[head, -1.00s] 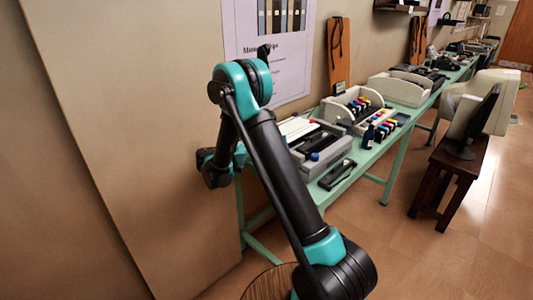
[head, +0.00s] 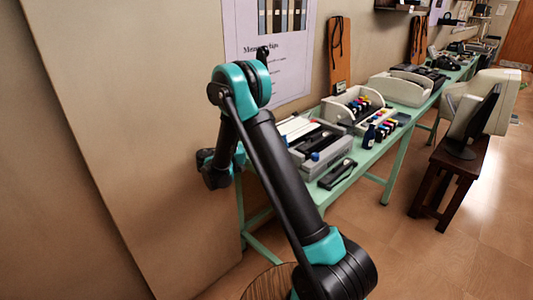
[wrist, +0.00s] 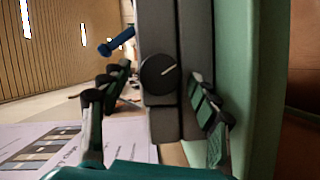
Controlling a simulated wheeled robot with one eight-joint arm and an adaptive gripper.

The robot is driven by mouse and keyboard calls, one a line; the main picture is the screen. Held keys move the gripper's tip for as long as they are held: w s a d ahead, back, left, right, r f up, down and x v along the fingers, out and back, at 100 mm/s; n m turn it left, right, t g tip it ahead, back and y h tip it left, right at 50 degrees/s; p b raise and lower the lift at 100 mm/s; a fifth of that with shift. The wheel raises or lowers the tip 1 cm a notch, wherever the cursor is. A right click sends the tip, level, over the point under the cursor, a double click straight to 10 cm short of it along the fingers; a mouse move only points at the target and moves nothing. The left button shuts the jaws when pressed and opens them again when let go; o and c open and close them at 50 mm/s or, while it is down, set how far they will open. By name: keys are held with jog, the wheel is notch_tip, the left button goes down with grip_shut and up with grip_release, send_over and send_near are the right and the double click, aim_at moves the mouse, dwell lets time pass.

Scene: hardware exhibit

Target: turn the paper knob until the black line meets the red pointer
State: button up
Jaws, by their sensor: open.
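A dark round knob (wrist: 160,74) with one pale line running up and right from near its centre shows on the end of a grey machine (wrist: 160,25) in the wrist view. I take it for the paper knob; I make out no black line or red pointer. My gripper (wrist: 158,78) is open, with one finger on each side of the knob in the picture; I see no contact. In the head view the machine (head: 336,152) stands at the near end of the green table, and my gripper is hidden there behind my arm.
A blue part (wrist: 117,42) sticks out left of the machine in the wrist view. A poster (head: 278,60) hangs on the wall. A dark stool (head: 450,180) stands at right.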

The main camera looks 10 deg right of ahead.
jog(key=v, duration=0.7)
jog(key=shift+a, duration=0.2)
